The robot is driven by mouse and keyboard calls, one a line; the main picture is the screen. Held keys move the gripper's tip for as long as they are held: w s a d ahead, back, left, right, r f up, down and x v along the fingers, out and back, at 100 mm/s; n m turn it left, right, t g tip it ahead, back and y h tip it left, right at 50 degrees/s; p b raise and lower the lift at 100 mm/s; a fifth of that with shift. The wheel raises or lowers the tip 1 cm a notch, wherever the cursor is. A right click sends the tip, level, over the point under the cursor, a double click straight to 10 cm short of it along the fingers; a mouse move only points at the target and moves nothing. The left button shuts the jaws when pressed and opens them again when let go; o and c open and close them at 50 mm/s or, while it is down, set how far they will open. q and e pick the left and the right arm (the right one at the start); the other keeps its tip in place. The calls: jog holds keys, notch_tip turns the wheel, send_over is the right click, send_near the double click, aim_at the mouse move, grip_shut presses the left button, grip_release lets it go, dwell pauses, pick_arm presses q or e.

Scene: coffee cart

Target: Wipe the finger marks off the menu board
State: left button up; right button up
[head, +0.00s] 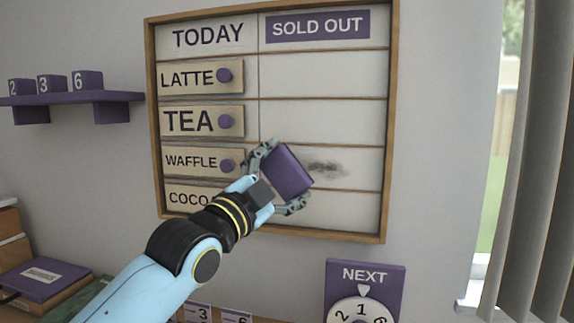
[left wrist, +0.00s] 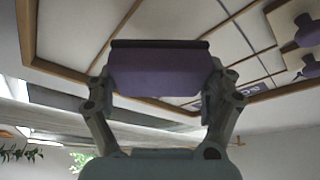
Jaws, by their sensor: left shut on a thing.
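The menu board (head: 320,219) hangs on the wall in a wooden frame, with a TODAY column and a SOLD OUT column. A dark grey smudge (head: 328,167) shows in the SOLD OUT column of the WAFFLE row. My left gripper (head: 275,175) is shut on a purple block-shaped eraser (head: 289,170). The eraser is in front of the board, just left of the smudge, and covers part of the WAFFLE and COCOA rows. In the left wrist view the eraser (left wrist: 158,70) sits between both fingers. Whether it touches the board I cannot tell. My right gripper is not in view.
Name plates with purple knobs, such as the TEA plate (head: 190,122), fill the left column. A purple shelf (head: 70,99) with number blocks is at left. A NEXT dial (head: 363,285) is below the board. Blinds (head: 535,160) hang at right.

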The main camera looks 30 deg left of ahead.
pick_arm(q)
jog(key=shift+s+d, duration=0.25)
jog(key=shift+s, duration=0.6)
jog(key=shift+s+d+p, duration=0.2)
jog(key=shift+s+p, duration=0.2)
jog(key=shift+s, duration=0.35)
jog(key=shift+s+d+p, duration=0.15)
jog(key=shift+s+p, duration=0.25)
jog(key=shift+s, duration=0.35)
jog(key=shift+w, duration=0.1)
jog(key=shift+w+a+b, duration=0.15)
jog(key=shift+w+a, duration=0.15)
jog(key=shift+w, duration=0.8)
jog(key=shift+w+a+b, duration=0.1)
jog(key=shift+w+a, duration=0.2)
jog(key=shift+w, duration=0.85)
jog(key=shift+w+a+b, duration=0.15)
jog(key=shift+w+a, duration=0.15)
jog(key=shift+w, duration=0.8)
jog(key=shift+w+a, duration=0.25)
jog(key=shift+w, duration=0.7)
